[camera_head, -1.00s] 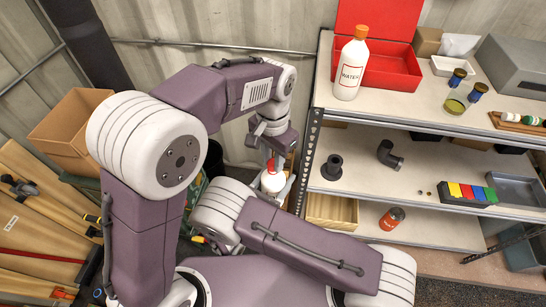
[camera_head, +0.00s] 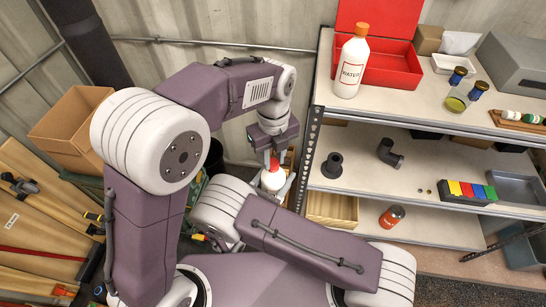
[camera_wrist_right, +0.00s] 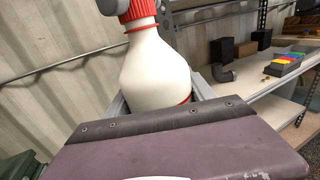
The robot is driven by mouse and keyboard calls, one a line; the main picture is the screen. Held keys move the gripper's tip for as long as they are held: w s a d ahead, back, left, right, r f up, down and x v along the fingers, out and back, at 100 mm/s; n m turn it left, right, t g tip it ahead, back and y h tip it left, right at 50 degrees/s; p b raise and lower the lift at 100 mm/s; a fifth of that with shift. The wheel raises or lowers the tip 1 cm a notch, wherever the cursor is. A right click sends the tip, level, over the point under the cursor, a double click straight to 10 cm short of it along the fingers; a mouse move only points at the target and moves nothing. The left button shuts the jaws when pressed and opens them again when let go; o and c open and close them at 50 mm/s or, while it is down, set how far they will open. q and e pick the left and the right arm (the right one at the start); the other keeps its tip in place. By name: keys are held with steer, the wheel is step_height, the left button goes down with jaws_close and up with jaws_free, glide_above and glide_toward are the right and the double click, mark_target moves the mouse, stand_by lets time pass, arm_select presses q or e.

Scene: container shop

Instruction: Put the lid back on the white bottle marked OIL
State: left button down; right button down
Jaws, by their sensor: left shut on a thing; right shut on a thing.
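A white bottle (camera_head: 271,181) is held upright in my right gripper (camera_head: 276,191). It also shows in the right wrist view (camera_wrist_right: 155,72), with the right gripper's fingers along both sides of its body. My left gripper (camera_head: 277,160) points down from above and is shut on a red lid (camera_head: 286,158) at the bottle's top. In the right wrist view the red lid (camera_wrist_right: 141,9) is at the bottle's neck, above a thin red ring, beside a grey finger. I cannot tell whether it is seated. The OIL marking is not readable.
Another white bottle, marked WATER (camera_head: 351,72), with an orange cap, stands on the top shelf (camera_head: 400,103) before an open red box (camera_head: 392,65). The shelf unit's metal post (camera_head: 307,160) stands close right of the held bottle. A cardboard box (camera_head: 70,130) stands at left.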

arm_select(q)
steer(key=m, duration=0.7)
steer(key=c, duration=1.1)
jaws_free()
steer(key=shift+r, duration=2.3)
steer(key=shift+c, duration=0.5)
